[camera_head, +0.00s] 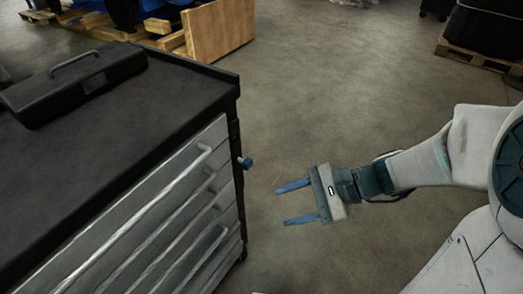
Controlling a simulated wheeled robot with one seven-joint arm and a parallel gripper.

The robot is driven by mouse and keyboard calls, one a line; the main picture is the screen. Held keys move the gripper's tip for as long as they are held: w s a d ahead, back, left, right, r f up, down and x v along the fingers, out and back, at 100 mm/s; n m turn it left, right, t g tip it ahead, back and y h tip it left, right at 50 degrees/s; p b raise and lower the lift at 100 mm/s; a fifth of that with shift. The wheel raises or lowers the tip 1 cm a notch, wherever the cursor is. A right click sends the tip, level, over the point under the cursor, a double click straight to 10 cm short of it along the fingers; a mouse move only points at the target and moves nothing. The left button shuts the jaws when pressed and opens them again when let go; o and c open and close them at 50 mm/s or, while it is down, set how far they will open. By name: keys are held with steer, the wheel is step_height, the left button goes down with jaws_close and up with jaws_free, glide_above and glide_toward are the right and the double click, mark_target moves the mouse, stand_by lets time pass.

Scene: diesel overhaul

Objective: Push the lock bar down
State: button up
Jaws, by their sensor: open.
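My gripper (294,203) is open and empty, with two blue fingers pointing left. It hangs in free air to the right of the tool cabinet (215,150). A small blue knob-like piece (246,162) sticks out from the dark strip on the cabinet's right front edge. It may belong to the lock bar, but the bar itself cannot be made out clearly. My fingertips are apart from this piece, to the right of it and a little lower in the picture.
The cabinet's grey drawers carry long silver handles (180,172). A black toolbox (75,84) sits on its top. Wooden boards (218,28) lie behind, and a loaded pallet (478,57) stands at the back right. The concrete floor between is clear.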

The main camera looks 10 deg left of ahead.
steer(key=w+a+f+m+t+y+b, duration=0.2)
steer(key=w+f+m+t+y+b, duration=0.15)
steer(key=w+f+m, duration=0.2)
steer(key=m+t+y+b, duration=0.2)
steer(key=m+t+b, duration=0.3)
steer(key=m, duration=0.1)
glide_toward(250, 164)
steer(key=shift+h, duration=0.25)
steer(key=b+x, duration=0.1)
steer(key=x, duration=0.8)
steer(key=shift+w+a+b, duration=0.1)
steer(key=shift+a+b, duration=0.1)
steer(key=shift+b, duration=0.2)
